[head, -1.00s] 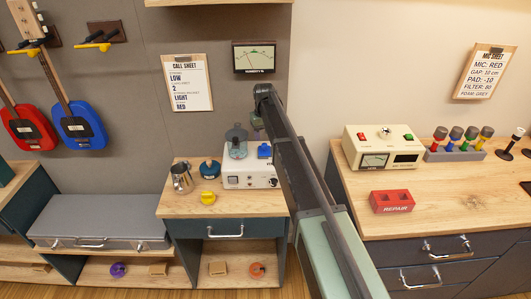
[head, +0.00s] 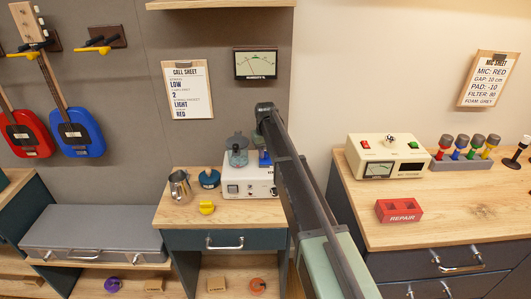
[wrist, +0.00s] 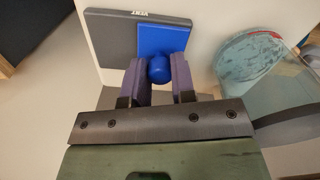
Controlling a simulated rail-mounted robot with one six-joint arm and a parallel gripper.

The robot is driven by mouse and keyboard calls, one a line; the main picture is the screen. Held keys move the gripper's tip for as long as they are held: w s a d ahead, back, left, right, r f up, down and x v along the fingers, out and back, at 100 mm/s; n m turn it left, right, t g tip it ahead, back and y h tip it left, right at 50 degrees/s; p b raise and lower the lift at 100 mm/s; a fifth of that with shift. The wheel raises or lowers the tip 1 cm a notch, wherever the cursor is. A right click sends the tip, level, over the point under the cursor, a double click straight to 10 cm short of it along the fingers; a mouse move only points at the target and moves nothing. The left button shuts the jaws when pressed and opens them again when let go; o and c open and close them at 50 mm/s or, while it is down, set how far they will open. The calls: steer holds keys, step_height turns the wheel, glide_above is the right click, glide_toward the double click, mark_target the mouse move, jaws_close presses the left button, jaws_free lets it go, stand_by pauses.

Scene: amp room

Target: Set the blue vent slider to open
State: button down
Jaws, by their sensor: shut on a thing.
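The blue vent slider (wrist: 163,42) is a flat blue plate with a round knob (wrist: 159,70). In the wrist view it lies over the right part of a dark grey panel marked VENT (wrist: 112,40), leaving the left part bare. My gripper (wrist: 160,72) has its two purple fingers on either side of the knob, shut on it. In the head view the slider (head: 264,158) is a small blue patch on the white machine (head: 245,183), partly covered by my arm. My gripper is hidden behind the arm there.
A clear round container (head: 237,150) stands on the machine, close to my gripper's right in the wrist view (wrist: 255,65). A metal jug (head: 179,187), a dark blue round pot (head: 209,178) and a yellow item (head: 207,208) stand left of the machine.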

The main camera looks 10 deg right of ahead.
steer(key=d, duration=0.3)
steer(key=s+d, duration=0.1)
steer(key=d, duration=0.1)
steer(key=shift+d, duration=0.15)
steer(key=c, duration=1)
jaws_free()
steer(key=shift+d, duration=0.2)
steer(key=shift+o, duration=0.3)
steer(key=shift+a, duration=0.1)
step_height(320, 180, up, 11)
steer(key=p, duration=1)
steer(key=shift+p, duration=0.4)
steer(key=shift+f, duration=0.1)
